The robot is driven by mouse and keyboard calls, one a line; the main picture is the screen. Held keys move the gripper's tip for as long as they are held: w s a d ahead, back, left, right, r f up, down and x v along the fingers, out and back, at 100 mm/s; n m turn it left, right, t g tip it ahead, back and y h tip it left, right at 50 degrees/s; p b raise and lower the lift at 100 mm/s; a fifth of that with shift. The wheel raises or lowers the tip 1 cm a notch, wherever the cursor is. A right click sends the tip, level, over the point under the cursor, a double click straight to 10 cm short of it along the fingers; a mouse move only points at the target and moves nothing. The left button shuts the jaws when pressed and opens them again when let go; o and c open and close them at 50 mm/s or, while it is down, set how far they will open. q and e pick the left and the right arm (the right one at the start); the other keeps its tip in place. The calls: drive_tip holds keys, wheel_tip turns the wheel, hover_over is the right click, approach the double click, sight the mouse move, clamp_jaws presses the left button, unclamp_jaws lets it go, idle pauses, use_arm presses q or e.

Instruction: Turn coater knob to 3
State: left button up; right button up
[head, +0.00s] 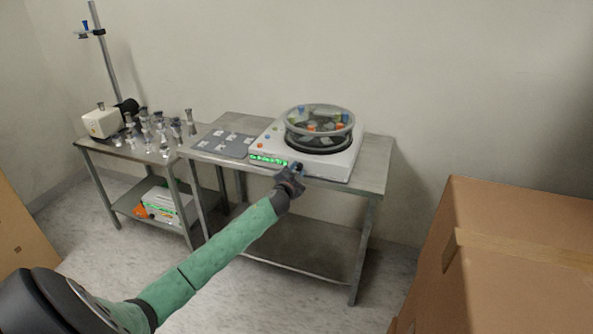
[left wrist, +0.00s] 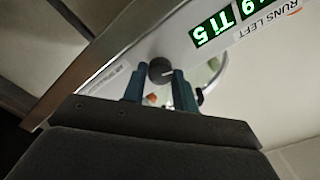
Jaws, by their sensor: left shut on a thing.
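The coater (head: 335,168) is a white box with a round clear-walled bowl on top, standing on a metal table. Its green display (head: 268,160) is on the front face and also shows, cut off and tilted, in the left wrist view (left wrist: 213,29). The dark round knob (left wrist: 160,70), with a pale pointer mark, sits on the front panel. My left gripper (left wrist: 160,88) is shut on the knob, one blue finger on each side. In the head view the left gripper (head: 290,178) is at the coater's front edge and mostly hides the knob. My right gripper is not in view.
A grey plate (head: 224,144) with small pale squares lies left of the coater. A side table (head: 125,152) holds glassware and a white device (head: 102,122). Large cardboard boxes (head: 520,215) stand at the right. The floor before the tables is clear.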

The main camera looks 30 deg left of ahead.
use_arm(q)
drive_tip(key=m+p, duration=0.1)
drive_tip(key=m, duration=0.3)
drive_tip(key=shift+m, duration=0.4)
drive_tip(key=m, duration=0.2)
drive_tip(key=shift+m+p, duration=0.3)
drive_tip(key=shift+f+m, duration=0.1)
drive_tip(key=shift+m, duration=0.9)
drive_tip(key=shift+m+p, duration=0.3)
drive_tip(key=shift+d+m, duration=0.1)
drive_tip(key=shift+m, duration=0.3)
drive_tip(key=shift+f, duration=0.1)
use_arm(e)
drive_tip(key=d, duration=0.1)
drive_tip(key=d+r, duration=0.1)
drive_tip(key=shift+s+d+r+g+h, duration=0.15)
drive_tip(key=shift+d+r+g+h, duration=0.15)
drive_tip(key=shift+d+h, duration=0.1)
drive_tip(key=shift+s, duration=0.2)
